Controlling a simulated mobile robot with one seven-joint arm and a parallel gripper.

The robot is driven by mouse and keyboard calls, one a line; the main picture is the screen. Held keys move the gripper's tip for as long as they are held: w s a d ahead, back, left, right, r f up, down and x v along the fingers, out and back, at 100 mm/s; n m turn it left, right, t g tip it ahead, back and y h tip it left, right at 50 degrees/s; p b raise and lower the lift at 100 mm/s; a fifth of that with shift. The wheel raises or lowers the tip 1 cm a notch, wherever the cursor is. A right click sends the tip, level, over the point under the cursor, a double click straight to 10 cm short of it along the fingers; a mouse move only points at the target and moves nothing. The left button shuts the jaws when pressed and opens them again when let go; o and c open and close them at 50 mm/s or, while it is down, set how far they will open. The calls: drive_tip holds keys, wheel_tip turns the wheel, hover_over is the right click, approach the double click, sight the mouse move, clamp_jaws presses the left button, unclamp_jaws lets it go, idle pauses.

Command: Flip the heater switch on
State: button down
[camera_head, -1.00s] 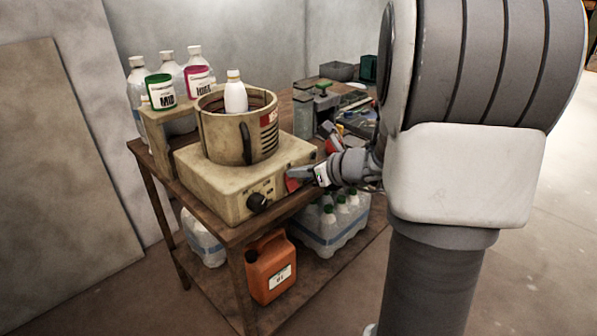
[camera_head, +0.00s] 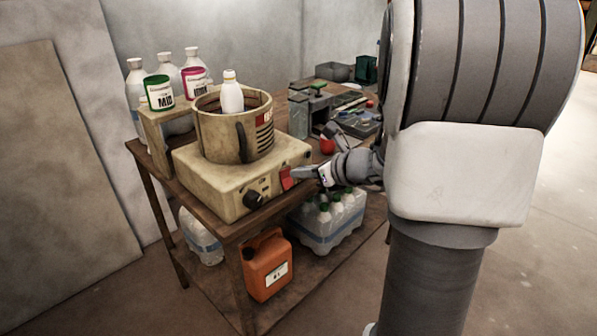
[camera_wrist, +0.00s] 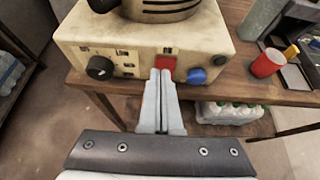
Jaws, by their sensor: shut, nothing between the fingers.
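The heater (camera_head: 205,185) is a cream box with a round pot (camera_head: 222,135) on top, standing on the wooden table. Its red switch (camera_head: 287,178) is on the front face, right of a black knob (camera_head: 252,199). In the wrist view the red switch (camera_wrist: 165,63) sits straight beyond my fingertips, with a blue button (camera_wrist: 197,76) to its right. My gripper (camera_head: 297,172) is shut and empty, its tips close to the switch. In the wrist view my gripper (camera_wrist: 161,72) overlaps the switch's lower edge; I cannot tell whether it touches.
A white bottle (camera_head: 231,93) stands in the pot. A red cup (camera_wrist: 267,63) and tools lie to the right. Below are an orange canister (camera_head: 267,265) and a bottle pack (camera_head: 328,222).

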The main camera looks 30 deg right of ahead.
drive_tip(key=r+p+v, duration=0.1)
drive_tip(key=p+v, duration=0.2)
drive_tip(key=v, duration=0.7)
drive_tip(key=shift+r, duration=0.45)
drive_tip(key=shift+w, duration=0.1)
drive_tip(key=s+a+r+n+g+y, duration=0.1)
drive_tip(key=s+a+n+g+y, duration=0.2)
drive_tip(key=a+n, duration=1)
drive_tip(key=s+a+n+g+h, duration=0.35)
drive_tip(key=s+a+n, duration=0.45)
drive_tip(key=n, duration=0.4)
drive_tip(key=s+d+n+h, duration=0.4)
drive_tip(key=s+n, duration=0.2)
drive_tip(key=n, duration=0.1)
wheel_tip(320, 180, up, 15)
drive_tip(key=p, duration=1.4)
drive_tip(key=shift+p, duration=0.3)
